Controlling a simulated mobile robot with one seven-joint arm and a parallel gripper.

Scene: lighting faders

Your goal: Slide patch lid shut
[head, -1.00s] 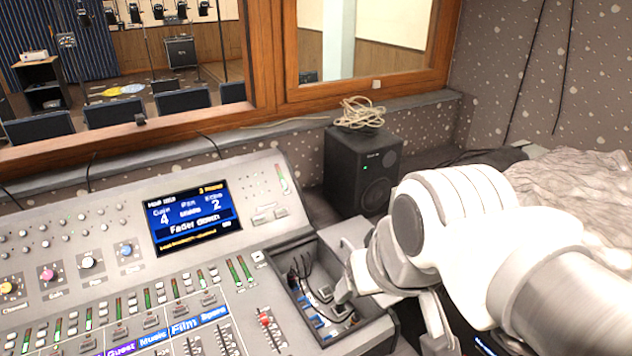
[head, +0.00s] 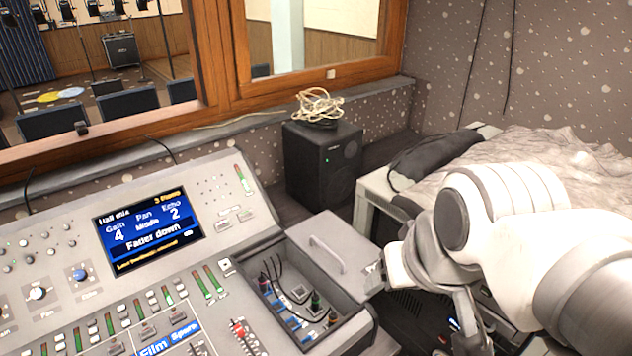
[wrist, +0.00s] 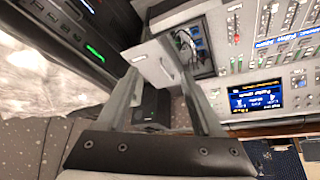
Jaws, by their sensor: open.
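The patch lid (head: 325,262) is a flat grey plate with a raised bar handle (head: 328,254). It lies at the far right end of the patch bay (head: 352,338), whose opening is largely uncovered and shows cables and plugs. My gripper (head: 376,276) is just right of the lid, its fingers mostly hidden behind my wrist in the head view. In the wrist view, my open gripper (wrist: 160,78) has the lid (wrist: 150,60) and its handle (wrist: 166,68) beyond and between its fingers. I cannot tell whether a finger touches the lid.
The mixing console (head: 62,262) with its lit screen (head: 148,228) spreads left of the bay. A black speaker (head: 322,165) with coiled cable on top stands behind. A white cabinet (head: 366,190) and a grey cloth (head: 560,165) are at the right.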

